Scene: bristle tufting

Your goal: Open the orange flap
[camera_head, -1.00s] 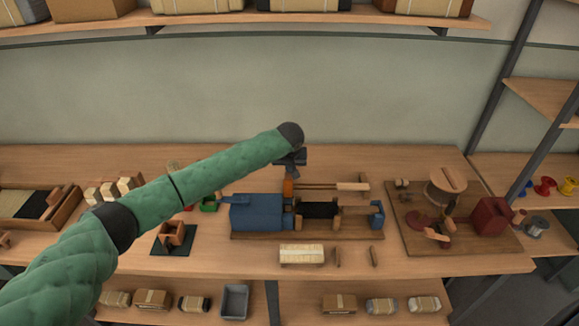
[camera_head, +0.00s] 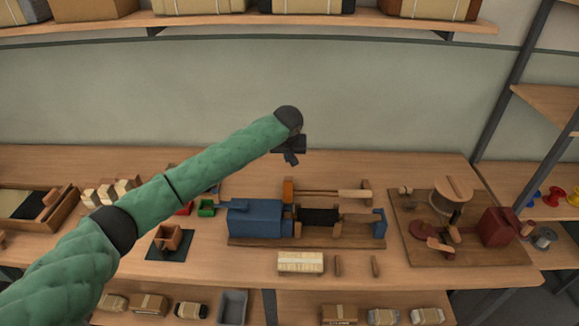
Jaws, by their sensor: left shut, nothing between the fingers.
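The orange flap (camera_head: 288,190) is a small upright orange piece at the back of the blue machine (camera_head: 255,218), near its middle. It stands at the left end of a wooden rod. My left gripper (camera_head: 291,160) is dark, points down and hangs above and behind the flap, apart from it. It is shut and empty. My green left arm comes in from the lower left. My right gripper does not show.
A board with a red box (camera_head: 496,222) and a round wooden drum stands at the right. A bristle block (camera_head: 300,262) and two small pegs lie in front. A wooden tray (camera_head: 62,212) is at the left.

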